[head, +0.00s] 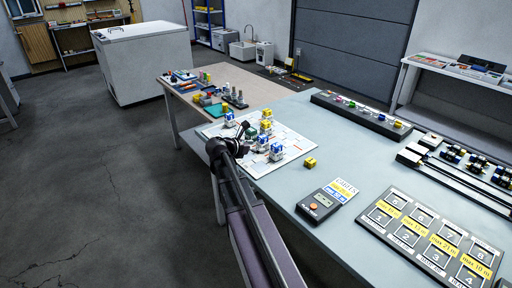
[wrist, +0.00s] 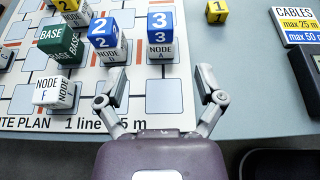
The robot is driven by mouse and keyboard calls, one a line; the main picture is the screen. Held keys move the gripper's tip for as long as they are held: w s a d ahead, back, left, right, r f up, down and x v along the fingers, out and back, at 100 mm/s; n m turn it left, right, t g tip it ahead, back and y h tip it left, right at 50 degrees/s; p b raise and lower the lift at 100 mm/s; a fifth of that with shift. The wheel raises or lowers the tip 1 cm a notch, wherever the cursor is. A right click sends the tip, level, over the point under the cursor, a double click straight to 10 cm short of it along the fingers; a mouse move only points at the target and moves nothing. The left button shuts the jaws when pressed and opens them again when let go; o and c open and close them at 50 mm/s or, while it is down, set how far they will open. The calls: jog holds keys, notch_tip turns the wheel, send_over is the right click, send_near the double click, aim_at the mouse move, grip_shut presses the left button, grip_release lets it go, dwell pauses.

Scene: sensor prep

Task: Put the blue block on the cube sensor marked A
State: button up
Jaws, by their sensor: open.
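A blue block marked 3 (wrist: 160,22) sits on top of the white cube sensor marked NODE A (wrist: 160,51) in the wrist view. A second blue block marked 2 (wrist: 103,27) sits on another white node cube (wrist: 108,50) just to its left. My gripper (wrist: 162,84) is open and empty, its two fingers spread in front of the NODE A stack without visible contact. In the head view, my gripper (head: 242,141) is over the near left edge of the board, left of the blue-topped stacks (head: 276,150).
The cubes stand on a white site-plan board (wrist: 205,118). A green BASE block (wrist: 58,42) and a white NODE F cube (wrist: 52,92) are on the left. A yellow block (wrist: 216,11) lies right of the board. A cable card (wrist: 298,22) is farther right.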

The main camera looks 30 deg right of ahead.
dwell(0.3)
jog(key=s+a+f+m+y, duration=0.3)
jog(key=s+a+m+y, duration=0.1)
jog(key=a, duration=0.6)
jog(key=s+a+f+m+y, duration=0.4)
jog(key=a+m, duration=0.4)
jog(key=a, duration=0.3)
jog(key=s+a+f+m+g+y, duration=0.1)
jog(key=s+a+f+m+y, duration=0.3)
jog(key=s+a+m, duration=0.3)
jog(key=s+a+y, duration=0.1)
jog(key=a, duration=0.3)
jog(key=shift+a+f+y, duration=0.25)
jog(key=shift+y, duration=0.05)
